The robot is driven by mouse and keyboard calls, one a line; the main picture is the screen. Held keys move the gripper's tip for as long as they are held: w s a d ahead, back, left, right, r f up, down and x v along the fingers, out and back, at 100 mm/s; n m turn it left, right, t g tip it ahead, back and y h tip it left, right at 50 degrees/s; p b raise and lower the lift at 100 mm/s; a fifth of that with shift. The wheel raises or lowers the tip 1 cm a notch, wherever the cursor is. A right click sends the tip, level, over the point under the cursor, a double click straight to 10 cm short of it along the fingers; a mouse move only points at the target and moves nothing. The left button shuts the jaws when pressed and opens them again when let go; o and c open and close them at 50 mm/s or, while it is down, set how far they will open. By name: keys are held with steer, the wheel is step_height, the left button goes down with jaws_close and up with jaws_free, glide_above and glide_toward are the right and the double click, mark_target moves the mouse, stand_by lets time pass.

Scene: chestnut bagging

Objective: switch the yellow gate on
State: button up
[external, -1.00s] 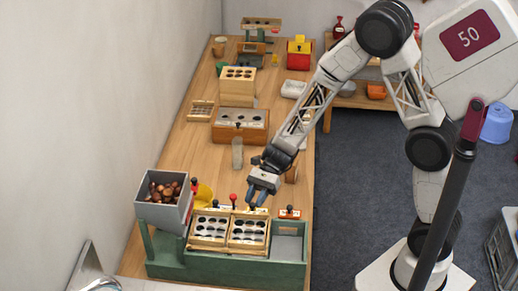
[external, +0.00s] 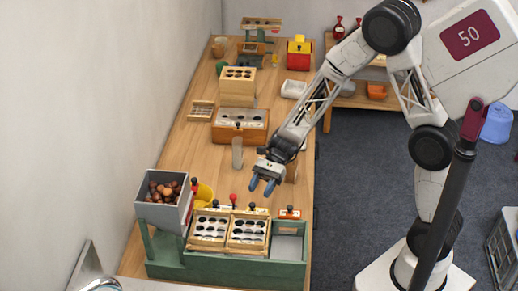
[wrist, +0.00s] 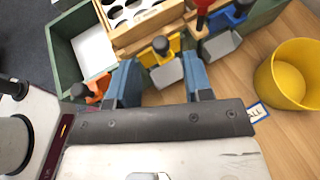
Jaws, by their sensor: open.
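The yellow gate (wrist: 148,58) shows in the wrist view, at the near edge of the wooden hole trays, with a black-knobbed lever (wrist: 161,46) and a grey plate below it. In the external view the black knob (external: 252,205) stands behind the right-hand tray. My gripper (wrist: 160,66) is open and empty, its blue fingers apart on either side of the lever in the wrist picture. In the external view my gripper (external: 262,186) hangs above and behind the knob, apart from it. I cannot tell which position the lever is in.
A blue gate (wrist: 228,20) with a black knob and a red knob (wrist: 203,5) is right of the yellow gate; an orange gate (wrist: 97,88) is left. A yellow bucket (wrist: 288,78) stands at the right. A grey chestnut bin (external: 160,212) stands at the left.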

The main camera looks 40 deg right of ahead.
steer(key=shift+v, duration=1.8)
steer(key=s+d+r+n+t+h, duration=0.2)
steer(key=s+d+r+n+h, duration=0.2)
steer(key=d, duration=0.5)
steer(key=s+d+r+n+t+h, duration=0.3)
steer(key=s+d+r+n+h, duration=0.1)
steer(key=s+d+r, duration=0.4)
steer(key=s+d+r+n+t+h, duration=0.2)
steer(key=s+d+r+n+h, duration=0.2)
steer(key=s+d+r, duration=0.3)
steer(key=s+d+n, duration=0.1)
steer(key=s+d, duration=0.2)
steer(key=shift+d+t+h, duration=0.2)
steer(key=shift+t+h, duration=0.1)
steer(key=shift+h, duration=0.1)
stand_by(0.6)
